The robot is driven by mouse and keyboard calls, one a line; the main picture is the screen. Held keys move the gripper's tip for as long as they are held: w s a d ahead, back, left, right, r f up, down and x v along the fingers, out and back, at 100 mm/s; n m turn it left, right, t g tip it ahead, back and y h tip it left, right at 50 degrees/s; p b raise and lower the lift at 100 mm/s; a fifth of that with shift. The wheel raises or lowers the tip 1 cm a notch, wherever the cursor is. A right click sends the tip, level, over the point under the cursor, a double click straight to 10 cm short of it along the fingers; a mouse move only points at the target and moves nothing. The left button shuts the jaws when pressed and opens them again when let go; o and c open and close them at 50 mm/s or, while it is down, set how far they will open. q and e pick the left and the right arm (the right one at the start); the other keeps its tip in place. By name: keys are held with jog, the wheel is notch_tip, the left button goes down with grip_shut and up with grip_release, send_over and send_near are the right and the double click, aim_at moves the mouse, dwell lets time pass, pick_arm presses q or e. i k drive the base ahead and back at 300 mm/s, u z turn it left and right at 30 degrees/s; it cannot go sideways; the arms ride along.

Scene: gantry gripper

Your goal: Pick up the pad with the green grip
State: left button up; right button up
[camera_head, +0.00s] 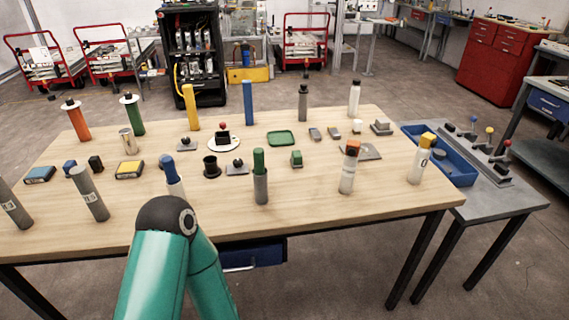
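A small block with a green top (296,157) stands on the table right of centre; it may be the pad with the green grip, but it is too small to be sure. A flat green tray-like piece (281,138) lies behind it. A grey cylinder with a green upper part (259,163) stands upright to its left. Teal links of one of my arms rise at the bottom, left of centre, and end in a dark joint in front of the table's near edge. Neither of my grippers shows.
A blue bin (450,168) and a lever panel (485,155) sit on a grey side table at right.

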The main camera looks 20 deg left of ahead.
aim_at(296, 160)
jog(key=z, duration=0.15)
jog(key=i, duration=0.95)
jog(key=u, duration=0.1)
